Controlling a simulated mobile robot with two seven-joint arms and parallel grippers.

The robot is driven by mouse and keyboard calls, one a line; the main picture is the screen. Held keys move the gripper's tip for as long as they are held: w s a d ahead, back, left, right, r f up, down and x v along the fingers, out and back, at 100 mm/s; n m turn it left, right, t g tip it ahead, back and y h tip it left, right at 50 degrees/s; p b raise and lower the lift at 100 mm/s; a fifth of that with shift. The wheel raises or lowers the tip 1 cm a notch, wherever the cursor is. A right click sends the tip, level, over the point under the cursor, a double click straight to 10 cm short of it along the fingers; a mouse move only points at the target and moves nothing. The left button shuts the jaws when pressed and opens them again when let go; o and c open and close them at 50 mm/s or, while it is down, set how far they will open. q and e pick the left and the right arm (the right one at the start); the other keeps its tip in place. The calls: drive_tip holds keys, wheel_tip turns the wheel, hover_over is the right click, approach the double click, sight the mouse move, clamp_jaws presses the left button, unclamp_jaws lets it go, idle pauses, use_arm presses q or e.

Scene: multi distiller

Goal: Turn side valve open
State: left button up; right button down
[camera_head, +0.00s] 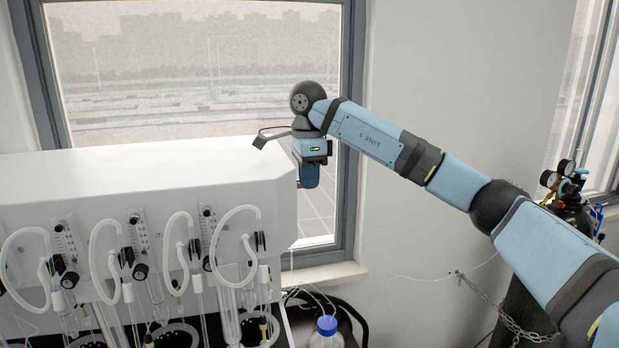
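The distiller (150,172) is a long white box at the left, with looped tubes and black knobs along its front. My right arm reaches in from the right, and my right gripper (309,176) hangs at the distiller's right end, close to its upper side edge. Its fingertips cannot be made out, so I cannot tell whether it is open or shut, or whether it touches anything. I cannot make out the side valve; the distiller's right side face is turned away from view. My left gripper is not in view.
A window (205,70) is behind the distiller. A blue-capped bottle (327,330) stands low beside the distiller's right end, with thin tubes near it. A gas cylinder with gauges (572,205) and a chain (500,312) are at the right. The distiller's top is bare.

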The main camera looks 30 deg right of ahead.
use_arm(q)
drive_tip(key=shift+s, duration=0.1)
use_arm(e)
drive_tip(key=c, duration=1.3)
unclamp_jaws()
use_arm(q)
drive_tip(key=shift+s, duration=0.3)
use_arm(e)
drive_tip(key=shift+s, duration=0.1)
drive_tip(key=shift+r, duration=0.15)
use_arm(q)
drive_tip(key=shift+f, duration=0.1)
